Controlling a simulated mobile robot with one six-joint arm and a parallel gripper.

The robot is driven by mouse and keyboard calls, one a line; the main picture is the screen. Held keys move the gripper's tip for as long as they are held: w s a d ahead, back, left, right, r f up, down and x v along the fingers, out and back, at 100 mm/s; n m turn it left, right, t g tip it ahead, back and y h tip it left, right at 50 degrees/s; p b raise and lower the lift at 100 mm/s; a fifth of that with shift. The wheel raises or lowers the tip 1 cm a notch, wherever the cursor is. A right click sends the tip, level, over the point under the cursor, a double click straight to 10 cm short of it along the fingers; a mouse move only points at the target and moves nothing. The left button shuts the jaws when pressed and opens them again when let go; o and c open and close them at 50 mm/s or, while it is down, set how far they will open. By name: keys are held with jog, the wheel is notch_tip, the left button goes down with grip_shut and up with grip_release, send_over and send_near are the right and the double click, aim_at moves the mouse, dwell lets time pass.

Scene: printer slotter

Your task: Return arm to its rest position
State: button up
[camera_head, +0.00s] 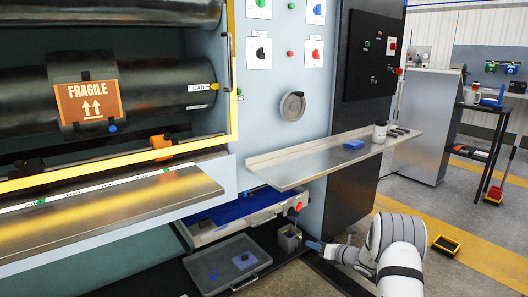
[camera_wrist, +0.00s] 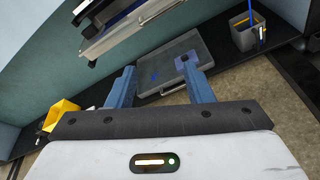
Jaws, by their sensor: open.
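My gripper (camera_head: 316,246) is low at the lower middle of the head view, beside the small grey cup. My white and grey arm (camera_head: 395,245) is bent at the lower right. In the wrist view my gripper (camera_wrist: 158,74) has its two blue fingers spread apart with nothing between them. The grey tray (camera_head: 262,262) lies on the low dark ledge, left of my gripper. It also shows beyond the fingers in the wrist view (camera_wrist: 185,45), with blue pieces on it.
The grey cup (camera_head: 289,240) holds thin items and stands near my gripper. A metal shelf (camera_head: 300,163) juts out above it, with a blue block (camera_head: 354,144) and a jar (camera_head: 379,132). A yellow container (camera_wrist: 62,114) is at the wrist view's left. Floor at right is mostly open.

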jog(key=s+a+r+n+g+p, duration=0.35)
jog(key=s+r+n, duration=0.3)
jog(key=r, duration=0.35)
jog(key=s+a+r+n+g+p, duration=0.2)
jog(key=s+a+r+n+p, duration=0.25)
jog(key=s+r, duration=0.45)
jog(key=s+a+r+n+g+p, duration=0.35)
jog(key=s+r+n, duration=0.25)
jog(key=r, duration=0.5)
jog(key=s+d+r+n+h+p, duration=0.2)
jog(key=s+r+n+h+p, duration=0.1)
jog(key=s, duration=0.6)
jog(key=s+d+r+n+h+p, duration=0.2)
jog(key=s+r+n+h+p, duration=0.1)
jog(key=s+r+n+p, duration=0.2)
jog(key=s+d+r+n+h+p, duration=0.2)
jog(key=s+r+n, duration=0.5)
jog(key=s, duration=0.6)
jog(key=n+h+p, duration=0.1)
jog(key=p, duration=0.1)
jog(key=shift+d+r+p, duration=0.25)
jog(key=shift+r+p, duration=0.1)
jog(key=shift+s, duration=0.1)
jog(key=shift+c, duration=0.2)
jog(key=shift+c, duration=1)
